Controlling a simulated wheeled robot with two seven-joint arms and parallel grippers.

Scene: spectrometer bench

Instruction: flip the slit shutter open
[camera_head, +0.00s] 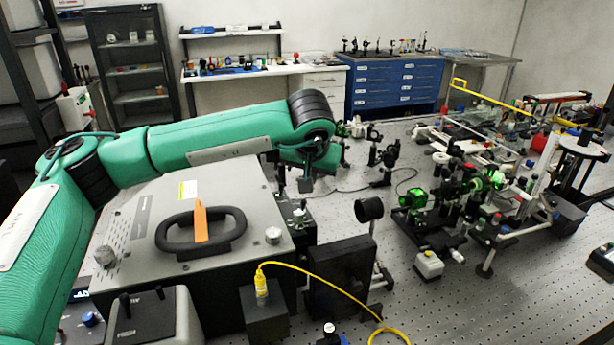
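A grey instrument box (150,215) stands at the left front of the bench. On its top is a black oval handle-like frame (232,240), and an orange upright lever-like piece (201,226) stands at its middle. I cannot tell for certain which part is the slit shutter. My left arm reaches from the left across the back of the box. My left gripper (305,184) hangs past the box's back right corner, above small posts, apart from the orange piece. Its fingers are small and partly hidden by the wrist, so its opening is unclear. My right gripper is not in view.
A yellow cable (330,286) runs from a small dark block (265,315) at the box's front right. A round black disc (369,209) stands on a post right of the box. Several optics mounts (450,195) crowd the right; perforated bench (345,205) is bare between.

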